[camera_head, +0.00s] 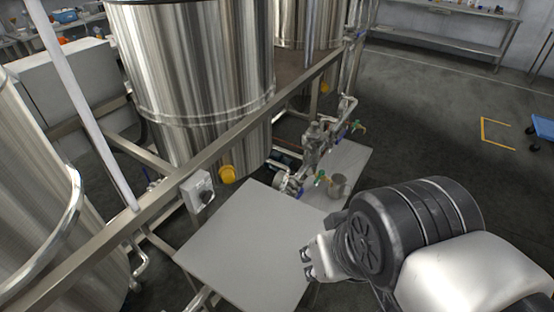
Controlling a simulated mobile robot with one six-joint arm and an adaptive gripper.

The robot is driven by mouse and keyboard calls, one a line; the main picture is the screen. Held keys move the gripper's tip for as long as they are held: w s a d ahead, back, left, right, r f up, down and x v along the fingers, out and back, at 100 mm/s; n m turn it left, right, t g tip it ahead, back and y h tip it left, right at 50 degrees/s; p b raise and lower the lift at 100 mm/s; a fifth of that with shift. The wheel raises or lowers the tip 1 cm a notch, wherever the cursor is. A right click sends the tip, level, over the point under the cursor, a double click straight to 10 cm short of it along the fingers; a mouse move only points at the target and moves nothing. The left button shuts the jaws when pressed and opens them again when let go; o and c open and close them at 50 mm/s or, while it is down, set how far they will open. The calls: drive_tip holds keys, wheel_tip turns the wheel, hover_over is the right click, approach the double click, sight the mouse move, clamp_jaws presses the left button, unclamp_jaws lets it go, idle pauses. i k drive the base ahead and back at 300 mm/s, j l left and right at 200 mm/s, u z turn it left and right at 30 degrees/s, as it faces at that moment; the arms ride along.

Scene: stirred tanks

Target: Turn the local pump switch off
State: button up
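A small light-grey switch box (197,191) is fixed to the metal frame rail, left of the middle. A dark rotary knob (206,196) shows on its right face; its exact setting is too small to tell. My gripper (306,264) is at the lower middle, to the right of and below the switch box in the picture, and apart from it. Its fingertips point left over the right edge of a grey tabletop. A small gap shows between the fingertips, and nothing is seen between them.
The bare grey tabletop (245,240) lies below the box. A round yellow part (227,174) sits just right of the box. A steel tank (195,80) rises behind the frame rail (250,135). Open floor lies right.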

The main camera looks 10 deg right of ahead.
sight(205, 196)
drive_tip(key=i+l+u, duration=0.1)
drive_tip(key=l, duration=0.4)
drive_tip(key=i+l, duration=0.15)
drive_tip(key=l, duration=0.35)
drive_tip(key=i+l+u, duration=0.15)
drive_tip(key=l, duration=0.9)
drive_tip(key=i+l+u, duration=0.15)
drive_tip(key=l, duration=0.4)
drive_tip(key=i+l+u, duration=0.1)
drive_tip(key=i+l, duration=0.2)
drive_tip(key=i+l+u, duration=0.1)
drive_tip(key=i+l, duration=0.15)
drive_tip(key=i+l+u, duration=0.1)
drive_tip(key=i+l, duration=0.2)
drive_tip(key=l, duration=0.2)
drive_tip(key=i+l+u, duration=0.1)
drive_tip(key=i+l, duration=0.15)
drive_tip(key=i+l+u, duration=0.1)
drive_tip(key=l, duration=0.4)
drive_tip(key=i+l+u, duration=0.1)
drive_tip(key=i+l, duration=0.25)
drive_tip(key=l+u, duration=0.1)
drive_tip(key=u, duration=1.55)
